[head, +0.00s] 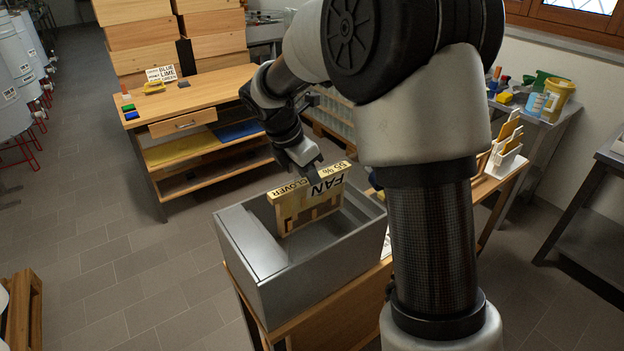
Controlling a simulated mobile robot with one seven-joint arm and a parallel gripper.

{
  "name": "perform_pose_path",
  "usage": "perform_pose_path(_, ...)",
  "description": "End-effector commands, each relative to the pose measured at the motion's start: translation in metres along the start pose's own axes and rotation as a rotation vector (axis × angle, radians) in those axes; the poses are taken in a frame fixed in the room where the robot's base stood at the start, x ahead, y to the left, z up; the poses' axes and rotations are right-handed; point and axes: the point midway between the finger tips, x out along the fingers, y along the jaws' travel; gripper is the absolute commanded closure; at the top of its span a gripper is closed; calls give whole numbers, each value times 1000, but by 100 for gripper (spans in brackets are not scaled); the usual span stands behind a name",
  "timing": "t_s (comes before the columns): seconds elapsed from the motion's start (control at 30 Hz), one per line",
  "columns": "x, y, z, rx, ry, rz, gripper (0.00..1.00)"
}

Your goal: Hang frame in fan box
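A wooden frame (291,212) stands upright in the open grey metal fan box (325,277), its top bar above the rim. Dark lettering near its top reads "55 %", "FAN" and "CLOVER"; which of it is on the frame and which on a card I cannot tell. The frame's lower part is inside the box and its base is hard to see. My gripper (313,178) comes down from above, its dark fingers at the middle of the top bar, and appears shut on it. Whether the frame's ends rest on the box I cannot tell.
The box stands on a wooden bench. A rack of wooden frames (502,152) is behind my arm at right. A wooden desk (197,96) with a drawer and stacked wooden boxes (140,37) stand behind. A side table (540,115) holds tubs.

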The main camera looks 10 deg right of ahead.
Motion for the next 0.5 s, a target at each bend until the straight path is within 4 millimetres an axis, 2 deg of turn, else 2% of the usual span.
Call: perform_pose_path(0.5,12,0,-4,0,-1,0,100)
